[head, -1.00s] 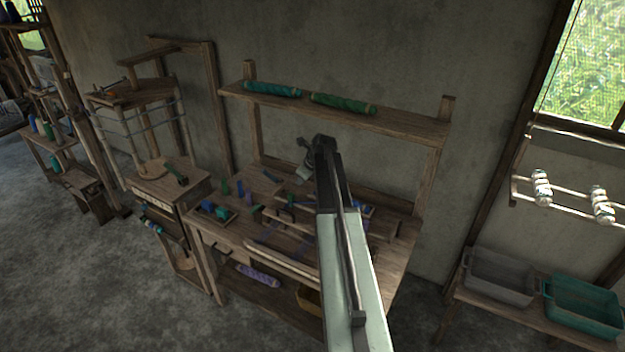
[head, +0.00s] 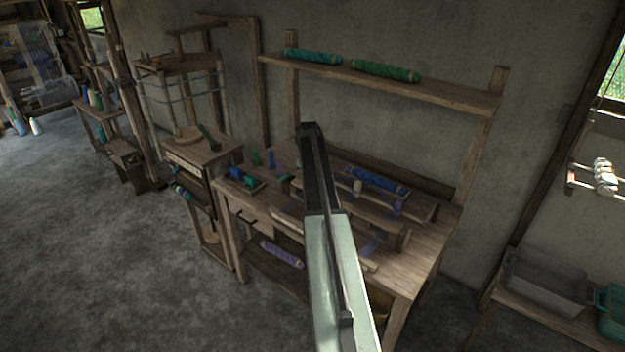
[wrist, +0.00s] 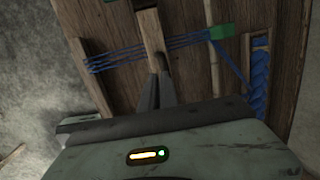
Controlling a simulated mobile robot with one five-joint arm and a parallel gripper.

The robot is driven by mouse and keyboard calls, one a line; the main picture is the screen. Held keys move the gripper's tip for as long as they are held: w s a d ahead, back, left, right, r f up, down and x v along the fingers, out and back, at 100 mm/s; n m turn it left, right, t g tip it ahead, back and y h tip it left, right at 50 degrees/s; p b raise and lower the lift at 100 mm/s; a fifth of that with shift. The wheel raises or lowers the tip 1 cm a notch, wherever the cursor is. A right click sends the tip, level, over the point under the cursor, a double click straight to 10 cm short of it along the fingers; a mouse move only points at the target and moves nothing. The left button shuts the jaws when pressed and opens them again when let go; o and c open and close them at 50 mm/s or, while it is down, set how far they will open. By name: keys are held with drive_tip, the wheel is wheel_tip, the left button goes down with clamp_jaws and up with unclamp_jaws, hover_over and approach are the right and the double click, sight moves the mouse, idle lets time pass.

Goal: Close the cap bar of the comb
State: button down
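In the wrist view, my gripper (wrist: 158,75) has its dark fingers close together. Their tips are at the near end of a pale wooden bar (wrist: 150,35); I cannot tell whether they touch it. Blue strands (wrist: 125,55) run across the board beneath that bar to a green block (wrist: 221,32). I cannot tell which wooden piece is the comb's cap bar. In the head view, my arm hides the gripper and part of the workbench (head: 425,262), where several wooden bars (head: 375,215) lie.
A blue yarn roll (head: 378,180) lies at the bench's back; it also shows in the wrist view (wrist: 260,80). A shelf (head: 440,92) with teal (head: 312,56) and green (head: 386,70) rolls spans above. A small cabinet (head: 200,150) stands left. The floor (head: 110,260) at left is clear.

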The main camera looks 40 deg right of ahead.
drive_tip(key=shift+s+d+f, duration=0.2)
drive_tip(key=shift+s+d, duration=0.15)
drive_tip(key=shift+s, duration=0.1)
drive_tip(key=shift+r, duration=0.15)
drive_tip(key=w+p+v, duration=0.2)
drive_tip(key=p+v, duration=1.2)
drive_tip(key=shift+w+a, duration=0.2)
drive_tip(key=shift+a, duration=0.2)
